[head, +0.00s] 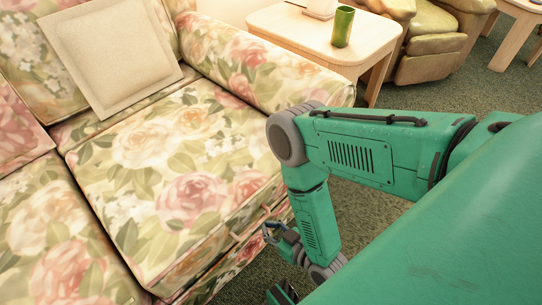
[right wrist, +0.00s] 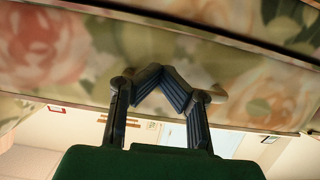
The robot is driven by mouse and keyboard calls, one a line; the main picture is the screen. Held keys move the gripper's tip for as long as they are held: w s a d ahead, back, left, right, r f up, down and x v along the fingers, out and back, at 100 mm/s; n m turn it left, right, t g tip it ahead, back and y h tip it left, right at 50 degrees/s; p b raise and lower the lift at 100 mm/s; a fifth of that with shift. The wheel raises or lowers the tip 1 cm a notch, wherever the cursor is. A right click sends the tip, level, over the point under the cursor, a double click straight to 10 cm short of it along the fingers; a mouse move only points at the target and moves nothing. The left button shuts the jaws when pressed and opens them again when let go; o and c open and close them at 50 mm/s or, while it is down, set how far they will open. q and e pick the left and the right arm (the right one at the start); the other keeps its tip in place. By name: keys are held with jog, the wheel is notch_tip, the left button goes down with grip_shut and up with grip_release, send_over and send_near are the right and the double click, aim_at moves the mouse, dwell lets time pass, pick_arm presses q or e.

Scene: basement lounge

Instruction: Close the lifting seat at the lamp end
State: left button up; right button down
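The floral sofa seat (head: 165,175) beside the arm by the side table looks nearly level in the head view. A narrow gap shows along its front edge, and I cannot tell exactly how far it is raised. My right gripper (head: 272,232) is at this front edge, low in the head view. The fingers hide the handle's middle. My left gripper is not in view.
A beige cushion (head: 110,50) leans on the sofa back. The floral sofa arm (head: 265,65) stands beyond the seat. A light wooden side table (head: 300,35) carries a green cup (head: 342,27). A tan leather armchair (head: 430,55) stands behind. Carpet (head: 365,215) is free before the sofa.

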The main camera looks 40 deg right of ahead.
jog(key=shift+w+a+f, duration=0.15)
jog(key=shift+a, duration=0.1)
jog(key=shift+d+f, duration=0.15)
jog(key=shift+d, duration=0.5)
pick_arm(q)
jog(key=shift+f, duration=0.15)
pick_arm(e)
jog(key=v, duration=1.2)
